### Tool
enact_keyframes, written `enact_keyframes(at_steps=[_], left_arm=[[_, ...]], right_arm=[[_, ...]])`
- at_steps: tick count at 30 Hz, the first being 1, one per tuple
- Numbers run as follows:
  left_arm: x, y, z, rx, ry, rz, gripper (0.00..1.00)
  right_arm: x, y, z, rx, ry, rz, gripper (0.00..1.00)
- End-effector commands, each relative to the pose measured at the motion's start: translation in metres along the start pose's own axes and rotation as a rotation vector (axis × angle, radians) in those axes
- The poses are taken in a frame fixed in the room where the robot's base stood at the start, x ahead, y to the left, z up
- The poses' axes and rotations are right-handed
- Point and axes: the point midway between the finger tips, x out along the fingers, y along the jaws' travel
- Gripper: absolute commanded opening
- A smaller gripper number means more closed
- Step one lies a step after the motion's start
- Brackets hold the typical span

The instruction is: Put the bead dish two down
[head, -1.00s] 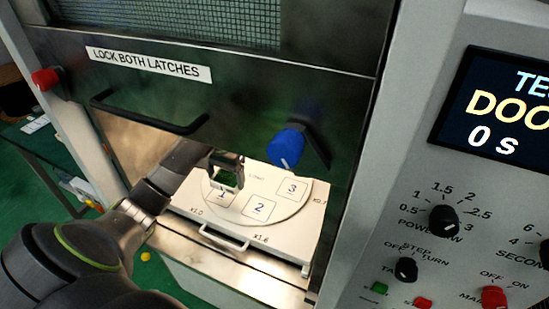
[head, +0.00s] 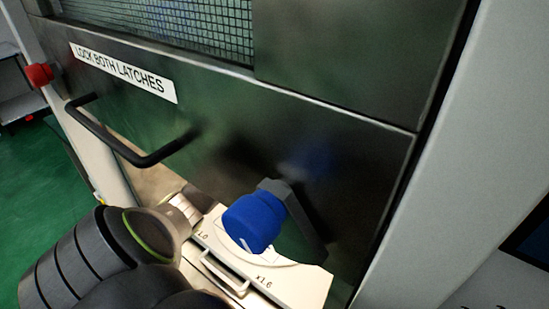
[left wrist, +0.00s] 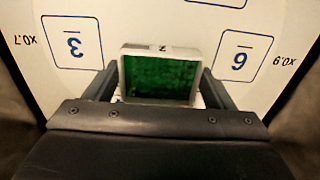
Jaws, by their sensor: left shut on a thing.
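The bead dish two (left wrist: 186,51) is a small square pale dish marked 2, full of green beads, in the middle of the left wrist view. My left gripper (left wrist: 158,76) is shut on it, one dark finger along each side. The dish is over the white numbered turntable (left wrist: 282,22), between the squares marked 3 (left wrist: 72,42) and 6 (left wrist: 240,57). I cannot tell whether it touches the surface. In the head view my left arm reaches in under the raised door, and the gripper and dish are hidden. My right gripper is not in view.
The dark door (head: 340,110) with its black handle (head: 135,155) hangs above the opening. A blue latch knob (head: 253,220) is close to my left arm. A white tray (head: 305,285) with a front handle sticks out below. A red knob (head: 40,75) is at the left.

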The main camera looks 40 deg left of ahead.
Motion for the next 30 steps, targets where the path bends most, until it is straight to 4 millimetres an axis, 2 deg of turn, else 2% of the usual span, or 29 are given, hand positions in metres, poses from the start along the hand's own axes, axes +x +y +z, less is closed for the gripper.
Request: enact_keyframes(at_steps=[1,7,12,17,28,29,30], left_arm=[[0.013,0.0,0.0,0.0,0.001,0.0,0.53],[0.02,0.0,0.0,0.0,0.001,0.0,0.53],[0.034,0.0,0.0,0.0,0.0,0.0,0.53],[0.054,0.0,0.001,0.0,-0.001,0.0,0.53],[0.057,0.0,0.0,0.0,0.0,0.001,0.53],[0.057,0.0,0.0,0.0,0.0,0.001,0.81],[0.057,0.0,0.0,0.0,0.0,0.0,0.86]], right_arm=[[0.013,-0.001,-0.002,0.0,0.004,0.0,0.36],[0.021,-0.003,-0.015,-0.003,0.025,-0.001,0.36],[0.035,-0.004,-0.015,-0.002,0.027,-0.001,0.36],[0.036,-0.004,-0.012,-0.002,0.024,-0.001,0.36],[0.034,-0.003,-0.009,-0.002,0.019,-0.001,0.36],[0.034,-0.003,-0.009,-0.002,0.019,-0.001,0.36],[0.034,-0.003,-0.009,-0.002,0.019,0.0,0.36]])
